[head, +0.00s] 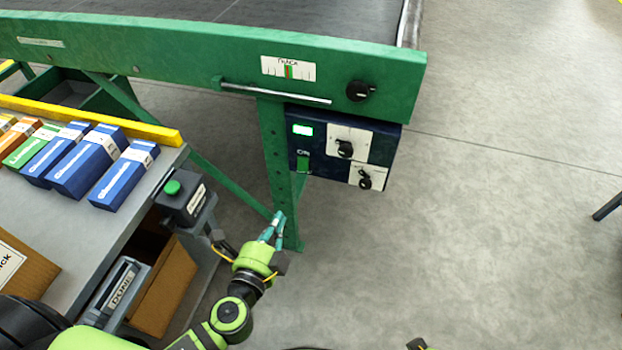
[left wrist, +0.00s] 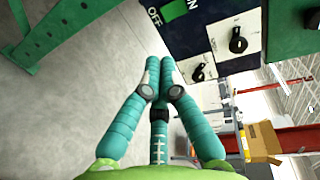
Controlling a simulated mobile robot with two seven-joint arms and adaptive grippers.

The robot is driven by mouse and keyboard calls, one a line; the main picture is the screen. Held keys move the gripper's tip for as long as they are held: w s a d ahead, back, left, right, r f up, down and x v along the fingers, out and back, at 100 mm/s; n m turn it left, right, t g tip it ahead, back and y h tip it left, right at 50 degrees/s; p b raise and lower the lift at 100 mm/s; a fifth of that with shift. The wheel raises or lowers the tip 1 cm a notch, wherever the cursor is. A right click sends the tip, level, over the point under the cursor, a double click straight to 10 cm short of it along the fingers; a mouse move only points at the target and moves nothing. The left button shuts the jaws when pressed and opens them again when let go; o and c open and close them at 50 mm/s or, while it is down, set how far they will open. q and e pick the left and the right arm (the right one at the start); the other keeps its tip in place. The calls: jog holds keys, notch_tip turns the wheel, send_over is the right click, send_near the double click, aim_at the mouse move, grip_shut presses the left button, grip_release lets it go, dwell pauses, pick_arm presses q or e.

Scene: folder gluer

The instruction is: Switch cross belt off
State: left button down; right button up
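A dark blue control box (head: 394,142) hangs under the green conveyor frame (head: 190,45). It has a lit green display (head: 302,130), a green switch (head: 302,164) marked ON, and two black rotary knobs, an upper one (head: 345,149) and a lower one (head: 365,180). In the left wrist view the green switch (left wrist: 173,10) sits between OFF and ON labels; its tilt is unclear. My left gripper (head: 272,228) is below the box, in front of the green leg (head: 275,150). Its teal fingertips (left wrist: 160,66) are together and empty, apart from the box. My right gripper's fingers are not visible.
A grey table (head: 50,215) with several blue, green and orange cartons stands left. A green push-button box (head: 180,198) is at its edge, near my left arm. Another black knob (head: 360,90) and a metal bar (head: 275,93) are on the frame.

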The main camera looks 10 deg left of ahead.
aim_at(302, 170)
pick_arm(q)
jog(key=shift+d+r, duration=0.1)
jog(key=shift+r, duration=0.2)
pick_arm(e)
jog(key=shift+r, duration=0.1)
pick_arm(q)
jog(key=w, duration=0.4)
jog(key=w+f, duration=0.1)
jog(key=w, duration=0.7)
jog(key=shift+w+d+f, duration=0.2)
jog(key=shift+w+f, duration=0.15)
jog(key=shift+w, duration=0.6)
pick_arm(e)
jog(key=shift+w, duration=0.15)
